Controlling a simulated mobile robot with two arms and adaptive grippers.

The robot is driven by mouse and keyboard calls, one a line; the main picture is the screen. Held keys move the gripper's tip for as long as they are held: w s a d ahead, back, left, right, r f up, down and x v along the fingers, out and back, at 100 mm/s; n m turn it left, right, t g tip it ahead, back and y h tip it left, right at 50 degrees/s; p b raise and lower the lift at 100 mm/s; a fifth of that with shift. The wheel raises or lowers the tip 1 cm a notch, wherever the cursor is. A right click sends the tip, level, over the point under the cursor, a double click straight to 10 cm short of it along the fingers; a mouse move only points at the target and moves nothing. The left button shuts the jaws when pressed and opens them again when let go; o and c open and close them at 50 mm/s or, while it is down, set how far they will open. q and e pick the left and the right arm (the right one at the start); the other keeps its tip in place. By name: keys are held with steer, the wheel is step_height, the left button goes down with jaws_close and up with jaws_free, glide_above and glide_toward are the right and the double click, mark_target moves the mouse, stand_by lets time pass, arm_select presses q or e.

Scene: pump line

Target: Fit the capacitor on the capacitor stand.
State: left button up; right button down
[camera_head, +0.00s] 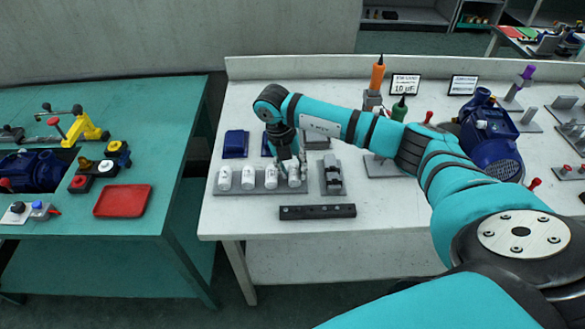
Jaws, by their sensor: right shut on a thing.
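Several white capacitors (248,178) stand upright in a row on a grey plate (233,192) near the front left of the white table. My right gripper (292,168) points down at the right end of this row. It is shut on the rightmost white capacitor (295,181), whose top is partly hidden by the fingers. I cannot tell whether that capacitor still touches the plate. I cannot tell for sure which fixture is the capacitor stand; a grey plate (380,167) lies right of the row, partly behind my arm. My left gripper is not in view.
A grey fixture (333,180) stands close right of the row, and a black bar (318,212) lies in front. Blue boxes (236,144) are behind. A sign (404,86) reads 10 µF. A blue pump (490,135) stands at the right. A green table (150,130) is at the left.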

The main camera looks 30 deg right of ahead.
steer(key=shift+f, duration=0.1)
stand_by(0.5)
steer(key=c, duration=0.9)
jaws_free()
steer(key=shift+w+a+r+p, duration=0.15)
steer(key=shift+r+p, duration=0.5)
steer(key=shift+r, duration=0.35)
steer(key=shift+w+a+r+p, duration=0.1)
steer(key=shift+a+r+p, duration=0.1)
steer(key=shift+r+p, duration=0.65)
steer(key=shift+w+a+r+p, duration=0.15)
steer(key=shift+r+p, duration=0.3)
steer(key=shift+r, duration=0.7)
steer(key=shift+s, duration=0.1)
steer(key=r, duration=0.4)
steer(key=a+r, duration=0.1)
steer(key=r, duration=0.2)
steer(key=w+a+r, duration=0.1)
steer(key=r, duration=0.3)
steer(key=shift+w+r, duration=0.1)
steer(key=shift+r, duration=0.25)
steer(key=shift+a, duration=0.1)
